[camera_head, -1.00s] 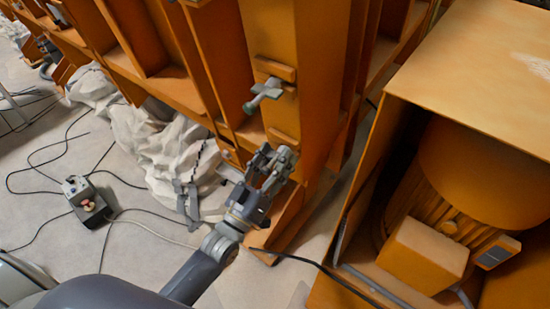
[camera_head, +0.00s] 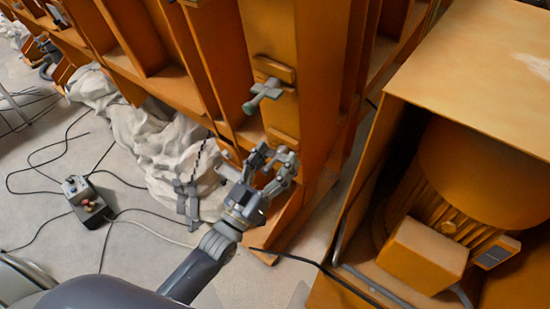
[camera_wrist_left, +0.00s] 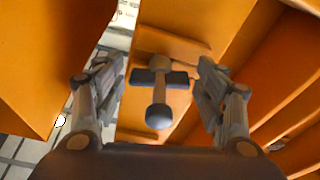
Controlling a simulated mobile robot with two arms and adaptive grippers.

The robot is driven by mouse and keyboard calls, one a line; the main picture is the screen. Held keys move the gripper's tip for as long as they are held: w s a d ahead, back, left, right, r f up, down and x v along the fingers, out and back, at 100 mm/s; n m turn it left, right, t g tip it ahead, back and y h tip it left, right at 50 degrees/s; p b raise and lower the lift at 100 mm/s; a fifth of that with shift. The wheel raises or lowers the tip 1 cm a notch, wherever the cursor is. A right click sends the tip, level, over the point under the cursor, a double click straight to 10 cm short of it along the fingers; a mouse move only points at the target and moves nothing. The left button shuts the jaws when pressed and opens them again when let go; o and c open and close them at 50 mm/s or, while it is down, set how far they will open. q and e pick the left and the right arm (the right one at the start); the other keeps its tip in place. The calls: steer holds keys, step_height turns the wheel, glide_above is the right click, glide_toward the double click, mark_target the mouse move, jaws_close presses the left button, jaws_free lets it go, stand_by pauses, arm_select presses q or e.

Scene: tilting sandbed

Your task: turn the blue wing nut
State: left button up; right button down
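The wing nut (camera_head: 263,94) is a grey-blue T-shaped piece that sticks out from an orange upright post of the sandbed frame in the head view. In the left wrist view the wing nut (camera_wrist_left: 160,80) shows in the middle, its crossbar lying level and its rounded end toward the camera. My left gripper (camera_head: 275,160) is open and empty, below the wing nut in the head view. In the left wrist view its two fingers (camera_wrist_left: 158,92) stand apart on either side of the nut, with gaps showing on both sides. My right gripper is not in view.
An orange housing with a motor (camera_head: 425,255) stands at the right. White crumpled cloth (camera_head: 155,145) lies along the frame's foot. A grey control box (camera_head: 85,200) and loose black cables lie on the floor at the left.

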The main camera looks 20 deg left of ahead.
arm_select(q)
steer(key=shift+s, duration=0.1)
steer(key=v, duration=1.2)
stand_by(0.4)
steer(key=s+a+f+g+y, duration=0.2)
steer(key=f+g, duration=0.2)
steer(key=f, duration=1.2)
steer(key=s+a+f+g+y, duration=0.15)
steer(key=f+g, duration=0.35)
steer(key=f, duration=1.1)
steer(key=s+a+f+m+g+y, duration=0.1)
steer(key=s+f+g, duration=0.4)
steer(key=s+f, duration=0.6)
steer(key=s+a+f+g+y, duration=0.1)
steer(key=s+f+g+y, duration=0.1)
steer(key=s+f+g, duration=0.4)
steer(key=s+f, duration=0.5)
steer(key=s, duration=0.6)
steer(key=shift+s+m, duration=0.4)
